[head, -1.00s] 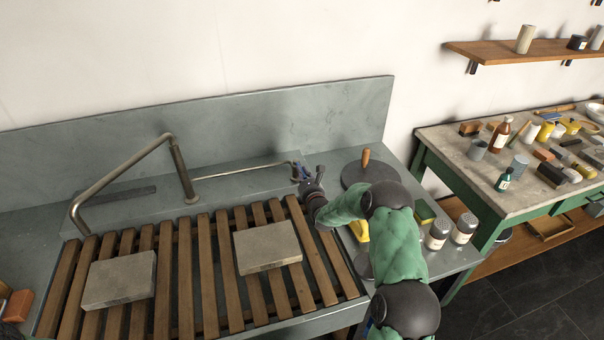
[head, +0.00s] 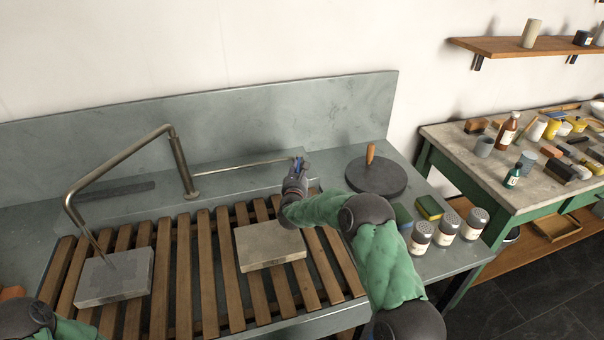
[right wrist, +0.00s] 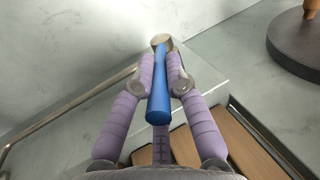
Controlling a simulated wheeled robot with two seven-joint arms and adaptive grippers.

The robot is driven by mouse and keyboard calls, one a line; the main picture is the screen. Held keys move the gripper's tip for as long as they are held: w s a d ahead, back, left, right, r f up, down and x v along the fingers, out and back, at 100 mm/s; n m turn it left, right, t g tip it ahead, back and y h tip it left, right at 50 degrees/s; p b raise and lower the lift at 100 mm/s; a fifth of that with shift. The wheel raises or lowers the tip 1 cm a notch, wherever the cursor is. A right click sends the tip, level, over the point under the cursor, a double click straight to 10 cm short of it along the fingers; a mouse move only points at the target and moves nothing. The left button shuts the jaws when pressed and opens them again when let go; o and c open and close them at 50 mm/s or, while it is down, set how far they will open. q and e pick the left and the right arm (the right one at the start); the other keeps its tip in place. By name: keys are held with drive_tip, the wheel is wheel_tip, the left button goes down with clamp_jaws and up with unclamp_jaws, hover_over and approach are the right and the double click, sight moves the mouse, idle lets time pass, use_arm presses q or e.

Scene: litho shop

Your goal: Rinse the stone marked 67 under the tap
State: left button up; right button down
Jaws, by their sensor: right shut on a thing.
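Two grey stone slabs lie flat on the slatted rack: a left stone (head: 115,276) and a right stone (head: 269,246). I cannot read a number on either. The bent metal tap (head: 115,164) has its spout end above the left stone, and a thin grey streak like running water runs from it onto that stone, which looks darker and wet. My right gripper (head: 297,168) is shut on the blue lever handle (right wrist: 159,90) at the end of the tap's rod; the right wrist view shows it between both fingers. The left gripper is out of view; part of my left arm shows bottom left.
A round dark disc with a wooden knob (head: 371,159) stands right of the rack. Sponges (head: 429,207) and several shakers (head: 447,227) sit on the counter's right end. A cluttered side table (head: 500,180) stands beyond. A backsplash (head: 220,120) closes the rear.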

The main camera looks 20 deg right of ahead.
drive_tip(key=shift+w+a+r+m+g+h+b, duration=0.3)
drive_tip(key=shift+r+m+h+b, duration=0.15)
drive_tip(key=shift+h, duration=0.35)
drive_tip(key=c, duration=1.3)
unclamp_jaws()
drive_tip(key=shift+f, duration=0.1)
drive_tip(key=shift+o, duration=0.2)
drive_tip(key=shift+f, duration=0.1)
drive_tip(key=v, duration=1.2)
drive_tip(key=shift+s, duration=0.1)
